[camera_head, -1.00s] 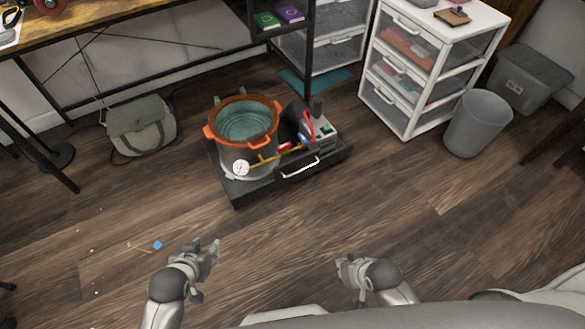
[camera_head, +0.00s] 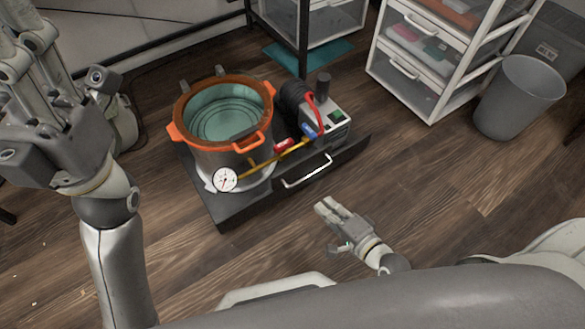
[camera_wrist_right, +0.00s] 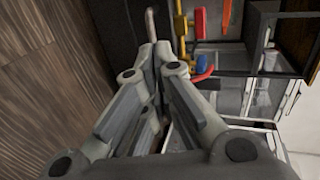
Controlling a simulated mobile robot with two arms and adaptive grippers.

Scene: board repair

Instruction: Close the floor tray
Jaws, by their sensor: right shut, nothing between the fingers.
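The floor tray (camera_head: 235,211) is a dark, low tray on the wood floor with a pale bar handle (camera_head: 306,172) on its front. It carries a pot with an orange rim (camera_head: 222,112) and a pump (camera_head: 325,118). My right gripper (camera_head: 322,206) is shut and empty, just in front of the handle and apart from it. In the right wrist view its fingertips (camera_wrist_right: 155,52) point toward the handle (camera_wrist_right: 152,24). My left gripper (camera_head: 22,38) is raised large at the upper left; its fingertips are cut off by the frame edge.
A white drawer unit (camera_head: 435,70) and a grey bin (camera_head: 517,97) stand at the right. A dark rack post (camera_head: 303,40) and a teal mat (camera_head: 285,58) are behind the tray. A bag (camera_head: 125,125) is partly hidden by my left arm. Floor in front is clear.

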